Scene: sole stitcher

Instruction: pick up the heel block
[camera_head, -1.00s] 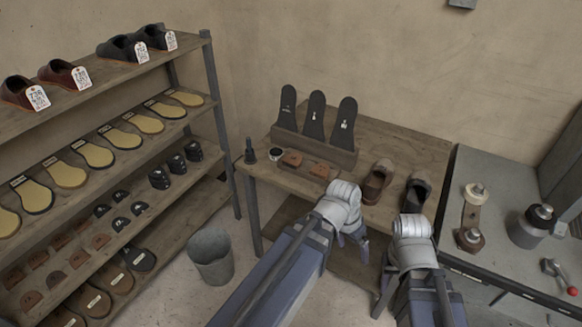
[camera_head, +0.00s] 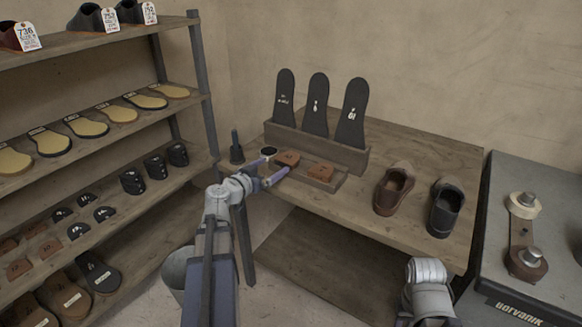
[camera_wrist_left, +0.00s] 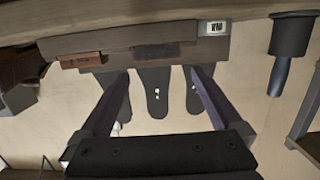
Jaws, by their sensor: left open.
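Dark sole templates (camera_head: 316,105) stand in a rack behind the tray. A small dark tin (camera_head: 268,152) and an upright tool (camera_head: 236,150) are at the left. Two shoes (camera_head: 393,190) stand at the right. A shelf (camera_head: 110,152) stands left, a bin (camera_head: 175,270) below.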

